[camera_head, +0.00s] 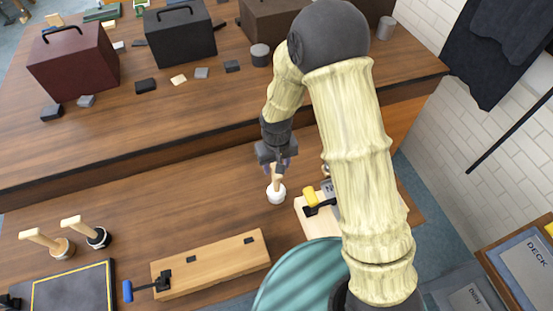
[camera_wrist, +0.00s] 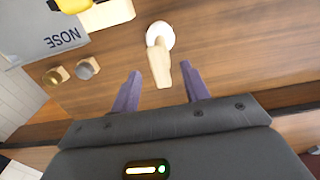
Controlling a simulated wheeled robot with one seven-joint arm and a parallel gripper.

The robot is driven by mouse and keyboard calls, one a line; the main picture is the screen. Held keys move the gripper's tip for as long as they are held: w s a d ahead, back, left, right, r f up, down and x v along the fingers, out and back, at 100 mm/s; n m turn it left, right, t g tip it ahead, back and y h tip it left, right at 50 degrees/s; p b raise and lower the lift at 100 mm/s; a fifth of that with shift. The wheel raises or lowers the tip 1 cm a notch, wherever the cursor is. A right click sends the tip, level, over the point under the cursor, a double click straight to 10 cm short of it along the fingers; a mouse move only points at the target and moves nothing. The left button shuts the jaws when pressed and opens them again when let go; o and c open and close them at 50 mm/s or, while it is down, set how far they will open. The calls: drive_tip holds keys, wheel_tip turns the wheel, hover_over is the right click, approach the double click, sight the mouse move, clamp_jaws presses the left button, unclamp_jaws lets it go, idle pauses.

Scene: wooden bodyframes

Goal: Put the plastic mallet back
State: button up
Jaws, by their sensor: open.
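A mallet with a white head (camera_head: 276,193) and a pale wooden handle stands head-down on the wooden bench; it looks like the plastic one. My gripper (camera_head: 279,167) is open just above it. In the wrist view, the mallet's handle (camera_wrist: 159,64) points up between the two purple fingers of my gripper (camera_wrist: 160,68), with a gap on both sides. How far the handle reaches between the fingers is hard to tell. Two other mallets, one with a wooden head (camera_head: 62,249) and one with a black head (camera_head: 98,237), stand at the left.
A wooden block with a blue-handled clamp (camera_head: 210,264) lies at the front. A yellow-handled clamp (camera_head: 311,197) on a pale board is close right of the mallet. A grey NOSE bin (camera_wrist: 55,42) shows in the wrist view. Toolboxes (camera_head: 180,33) stand on the raised back shelf.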

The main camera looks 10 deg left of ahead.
drive_tip(key=shift+r+b, duration=0.4)
drive_tip(key=shift+r, duration=1.5)
drive_tip(key=shift+d+r, duration=0.1)
drive_tip(key=shift+d, duration=0.05)
drive_tip(key=s+d+r+m+t, duration=0.1)
drive_tip(key=s+d+r, duration=0.1)
drive_tip(key=d+r, duration=0.2)
drive_tip(key=s+d+r+m, duration=0.2)
drive_tip(key=s+d+r, duration=0.1)
drive_tip(key=d, duration=0.6)
drive_tip(key=s+d+r+m+t, duration=0.1)
drive_tip(key=s+d+r+m, duration=0.1)
drive_tip(key=d+r, duration=0.3)
drive_tip(key=s+d, duration=0.1)
drive_tip(key=d, duration=0.1)
drive_tip(key=shift+s+d+t, duration=0.25)
drive_tip(key=shift+d+t, duration=0.05)
